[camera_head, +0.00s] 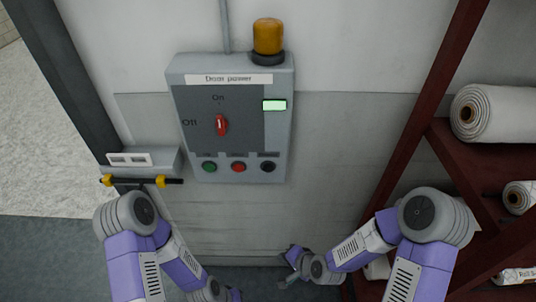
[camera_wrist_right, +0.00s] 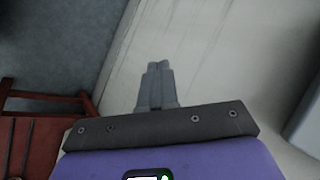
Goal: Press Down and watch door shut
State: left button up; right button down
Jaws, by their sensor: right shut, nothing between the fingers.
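The grey "Door power" control box (camera_head: 183,100) is on the wall in the head view. Its red rotary switch (camera_head: 221,125) stands upright, toward "On". Below are a green button (camera_head: 209,167), a red button (camera_head: 238,167) and a black button (camera_head: 268,167); their small labels are too small to read. A rectangular indicator (camera_head: 274,105) glows pale green. My right gripper (camera_wrist_right: 160,66) is shut and empty in the right wrist view; in the head view it is low, well below the box. My left arm reaches the bottom edge, and its fingers are not visible.
An amber beacon (camera_head: 268,37) tops the box. A bright opening is at left, beside a dark post (camera_head: 70,70). A small ledge with a yellow-black bar (camera_head: 140,181) sits beside it. A dark red rack (camera_head: 425,100) with wadding rolls (camera_head: 495,113) stands at right.

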aim_at(268, 167)
jog(key=w+a+r+m+t+y+p, duration=0.1)
jog(key=w+a+r+m+t+p, duration=0.1)
jog(key=r, duration=0.9)
jog(key=w+a+r+m+t+y+p, duration=0.1)
jog(key=w+a+r+m+t+p, duration=0.1)
jog(key=r, duration=0.9)
jog(key=shift+w+a+m+y+p, duration=0.3)
jog(key=shift+w+m+p, duration=0.3)
jog(key=shift+p, duration=0.5)
jog(key=shift+w, duration=0.1)
jog(key=w+p, duration=0.1)
jog(key=w, duration=0.7)
jog(key=shift+w, duration=0.35)
jog(key=shift+w, duration=0.15)
jog(key=shift+w, duration=0.3)
